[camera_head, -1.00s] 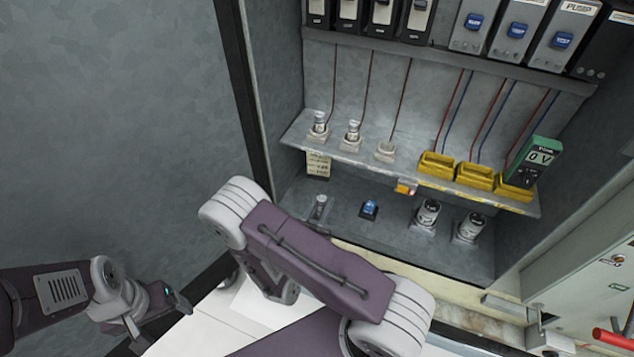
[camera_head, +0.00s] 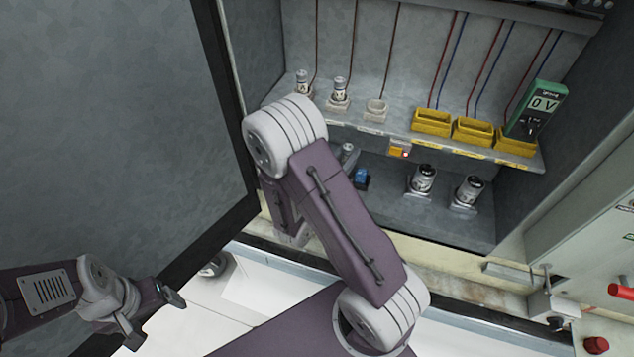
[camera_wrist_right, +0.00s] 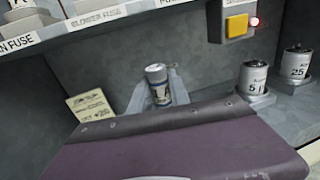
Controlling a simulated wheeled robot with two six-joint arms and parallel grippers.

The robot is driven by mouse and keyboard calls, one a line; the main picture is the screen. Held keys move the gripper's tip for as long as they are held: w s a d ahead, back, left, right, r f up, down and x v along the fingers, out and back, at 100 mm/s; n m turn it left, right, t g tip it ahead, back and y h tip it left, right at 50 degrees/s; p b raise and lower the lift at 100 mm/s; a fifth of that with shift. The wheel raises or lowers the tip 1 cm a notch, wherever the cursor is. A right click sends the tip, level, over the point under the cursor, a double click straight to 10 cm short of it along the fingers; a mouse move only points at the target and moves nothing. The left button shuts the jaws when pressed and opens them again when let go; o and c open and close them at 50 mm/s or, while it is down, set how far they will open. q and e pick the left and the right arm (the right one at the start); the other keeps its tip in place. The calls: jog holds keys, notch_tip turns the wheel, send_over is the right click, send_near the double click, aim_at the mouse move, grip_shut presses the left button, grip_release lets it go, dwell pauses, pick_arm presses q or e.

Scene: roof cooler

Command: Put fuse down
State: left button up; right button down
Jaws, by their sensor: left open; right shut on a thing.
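My right gripper (camera_wrist_right: 157,92) is shut on a small grey fuse (camera_wrist_right: 159,74), held upright under the upper shelf. In the head view my arm hides most of this gripper; a grey piece shows just right of the elbow, too small to tell apart. Two capped fuses (camera_head: 422,180) (camera_head: 468,192) stand on the lower floor to the right, also in the right wrist view (camera_wrist_right: 253,78) (camera_wrist_right: 297,64). Two more fuses (camera_head: 303,84) (camera_head: 338,90) stand in upper shelf sockets, beside an empty socket (camera_head: 376,110). My left gripper (camera_head: 152,318) is open and empty, outside the cabinet.
The upper shelf overhangs the lower floor; its edge carries a yellow box (camera_head: 398,149) with a red light. Yellow trays (camera_head: 473,131) and a green meter (camera_head: 536,110) sit right. A blue item (camera_head: 361,178) is on the lower floor. A paper card (camera_wrist_right: 90,106) is behind.

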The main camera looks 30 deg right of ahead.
jog(key=w+a+f+b, duration=0.1)
jog(key=w+a+f, duration=0.1)
jog(key=w+a+f+b, duration=0.1)
jog(key=w+a+f, duration=0.1)
jog(key=w+a, duration=0.1)
jog(key=shift+w+f, duration=0.3)
jog(key=shift+w+a, duration=0.15)
jog(key=shift+a, duration=0.05)
notch_tip(320, 180, down, 4)
jog(key=b, duration=0.3)
jog(key=shift+f+b, duration=0.2)
jog(key=shift+b, duration=0.2)
jog(key=shift+r, duration=0.2)
pick_arm(q)
notch_tip(320, 180, down, 8)
jog(key=shift+r, duration=0.15)
pick_arm(e)
jog(key=shift+f, duration=0.15)
pick_arm(q)
jog(key=shift+w, duration=0.1)
pick_arm(e)
jog(key=c, duration=1.2)
grip_release()
jog(key=shift+c, duration=0.2)
